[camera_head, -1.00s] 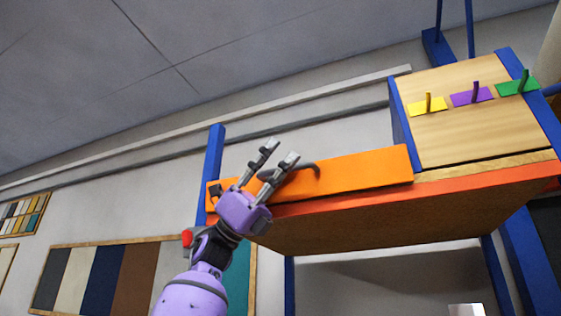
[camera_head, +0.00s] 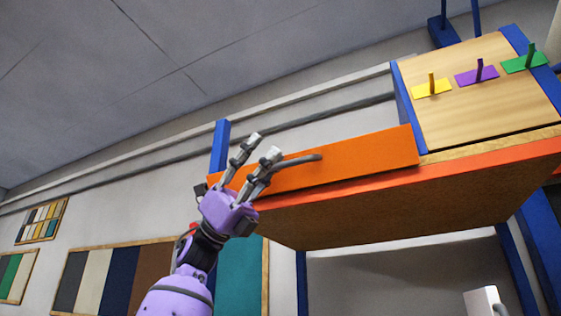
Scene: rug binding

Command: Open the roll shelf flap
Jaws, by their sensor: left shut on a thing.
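The roll shelf flap (camera_head: 370,158) is a long orange panel along the front of a raised shelf. Its grey bar handle (camera_head: 300,159) stands out near the flap's left part. My left gripper (camera_head: 264,146) is at the left end of this handle, its two fingers shut on it. The fingers hide that end of the handle. The flap looks upright against the shelf, and I cannot tell whether it has tilted. My right gripper is not in view.
The shelf's brown underside (camera_head: 400,205) overhangs below the flap. Blue posts (camera_head: 219,145) stand at its ends. A wooden panel with yellow, purple and green hooks (camera_head: 478,75) is at right. A white object (camera_head: 482,302) shows at the bottom right.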

